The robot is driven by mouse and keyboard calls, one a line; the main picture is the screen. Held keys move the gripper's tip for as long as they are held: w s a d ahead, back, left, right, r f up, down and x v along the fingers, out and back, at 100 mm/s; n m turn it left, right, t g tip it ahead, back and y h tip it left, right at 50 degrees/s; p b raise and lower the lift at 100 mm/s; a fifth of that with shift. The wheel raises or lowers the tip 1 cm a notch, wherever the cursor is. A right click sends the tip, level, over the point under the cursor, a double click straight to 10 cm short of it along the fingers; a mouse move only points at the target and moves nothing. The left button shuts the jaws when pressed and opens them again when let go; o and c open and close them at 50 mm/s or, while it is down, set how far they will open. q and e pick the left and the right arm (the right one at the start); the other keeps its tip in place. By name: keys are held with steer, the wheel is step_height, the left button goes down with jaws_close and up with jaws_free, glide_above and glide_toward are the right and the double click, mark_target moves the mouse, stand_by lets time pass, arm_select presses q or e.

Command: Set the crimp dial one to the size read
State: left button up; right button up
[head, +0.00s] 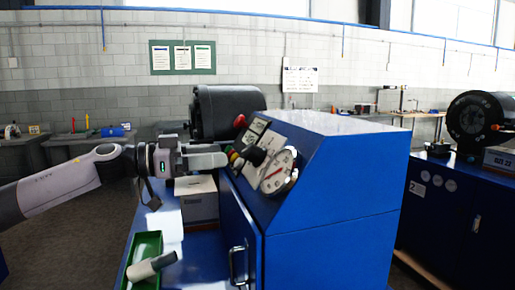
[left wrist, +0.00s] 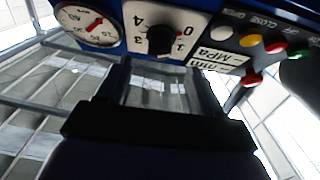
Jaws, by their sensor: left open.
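The crimp dial, a black knob (left wrist: 160,41) on a white scale plate with numbers, is on the sloped panel of the blue crimper (head: 335,160). In the head view the dark knob (head: 254,156) shows just right of my left gripper (head: 226,158). In the left wrist view my left gripper (left wrist: 160,78) is open and empty, its two fingers pointing at the knob from either side of its line. I see no contact with the knob. The picture there is turned over, and the pointer's exact setting is hard to read. My right gripper is not in view.
A round gauge with a red needle (head: 278,171) sits beside the dial. Coloured buttons (left wrist: 250,41) and an mm/MPa label (left wrist: 217,60) are on the other side. A green tray (head: 147,246) with a grey cylinder (head: 151,265) stands below. Another crimper (head: 476,119) is at right.

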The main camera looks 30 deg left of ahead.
mark_target(245, 152)
arm_select(q)
steer(key=p+x, duration=0.2)
steer(key=x, duration=0.3)
steer(key=shift+w+d+r, duration=0.15)
steer(key=shift+d, duration=0.05)
steer(key=shift+w+d, duration=0.45)
steer(key=shift+w, duration=0.15)
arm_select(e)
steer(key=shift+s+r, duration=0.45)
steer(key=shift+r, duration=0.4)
arm_select(q)
steer(key=c, duration=1.1)
steer(key=shift+o, duration=0.2)
steer(key=shift+m+p, duration=0.3)
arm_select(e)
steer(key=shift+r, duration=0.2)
